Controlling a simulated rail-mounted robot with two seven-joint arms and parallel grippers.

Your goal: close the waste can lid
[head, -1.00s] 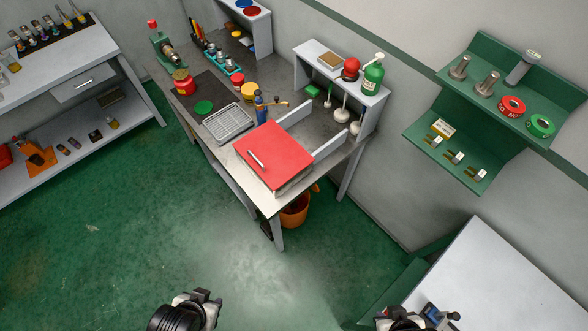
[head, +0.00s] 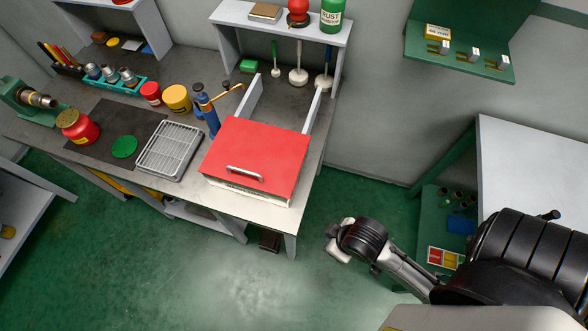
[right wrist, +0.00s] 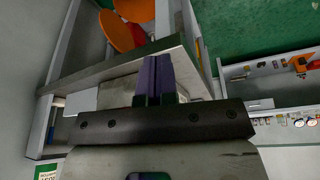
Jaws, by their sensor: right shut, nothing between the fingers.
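An orange round-shaped thing, seemingly the waste can (right wrist: 116,32), shows in the right wrist view at the upper left, beyond a table edge. A second orange rounded surface (right wrist: 135,8) lies against it at the top edge; I cannot tell which is lid and which is body. The head view does not show the can. My right gripper (right wrist: 154,78) is shut and empty, its purple fingers together, pointing toward a grey table edge below the orange parts. In the head view my right arm (head: 362,240) reaches in from the right, beside the table's front right leg. My left gripper is out of view.
The workbench (head: 225,198) carries a red-lidded box (head: 258,155), a wire tray (head: 168,150) and a blue pump-like tool (head: 207,108). A dark object (head: 268,241) is on the floor by the front leg. The green floor in front is clear.

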